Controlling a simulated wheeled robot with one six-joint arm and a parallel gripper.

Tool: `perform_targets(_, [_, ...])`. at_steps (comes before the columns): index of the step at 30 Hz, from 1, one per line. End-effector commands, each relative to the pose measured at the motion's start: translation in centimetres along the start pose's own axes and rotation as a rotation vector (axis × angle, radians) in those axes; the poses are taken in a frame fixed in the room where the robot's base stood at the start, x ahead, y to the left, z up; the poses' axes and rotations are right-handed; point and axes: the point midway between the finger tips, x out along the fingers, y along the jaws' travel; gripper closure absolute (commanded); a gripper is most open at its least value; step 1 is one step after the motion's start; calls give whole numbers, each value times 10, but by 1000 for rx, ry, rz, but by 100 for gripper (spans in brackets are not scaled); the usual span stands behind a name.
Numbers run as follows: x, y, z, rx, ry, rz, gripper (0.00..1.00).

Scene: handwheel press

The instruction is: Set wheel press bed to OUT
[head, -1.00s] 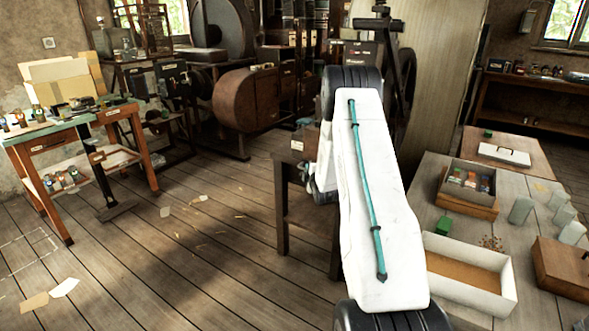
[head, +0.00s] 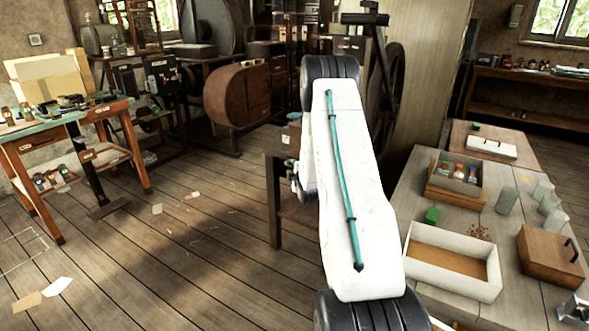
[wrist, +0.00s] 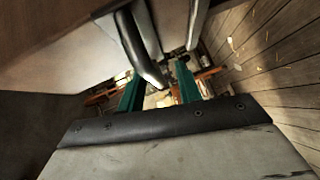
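The handwheel press is at the centre right of the head view, mostly hidden behind my arm. Its dark handwheel (head: 394,82) shows to the right of my arm, with a black bar (head: 365,18) at its top. I cannot read the press bed or its position. In the wrist view my gripper (wrist: 157,77) shows two green fingers standing apart. A black curved bar (wrist: 132,40) reaches down to between the fingertips, with gaps visible beside it. I cannot tell whether it touches a finger.
A dark wooden stand (head: 273,205) is just left of my arm. A workbench (head: 420,185) at right holds a white tray (head: 440,232), a parts box (head: 457,192) and a wooden box (head: 550,262). A green-topped table (head: 60,125) stands at left. The floor between is open.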

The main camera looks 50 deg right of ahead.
Motion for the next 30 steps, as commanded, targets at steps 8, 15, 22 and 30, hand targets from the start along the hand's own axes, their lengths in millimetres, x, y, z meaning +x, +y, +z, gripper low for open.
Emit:
perform_targets(8, [-1,2,3,0,-4,4,66])
perform_targets(15, [-35,2,2,0,-3,2,66])
perform_targets(22, [-69,1,1,0,-2,2,66])
perform_targets(30, [-78,1,1,0,-1,3,66])
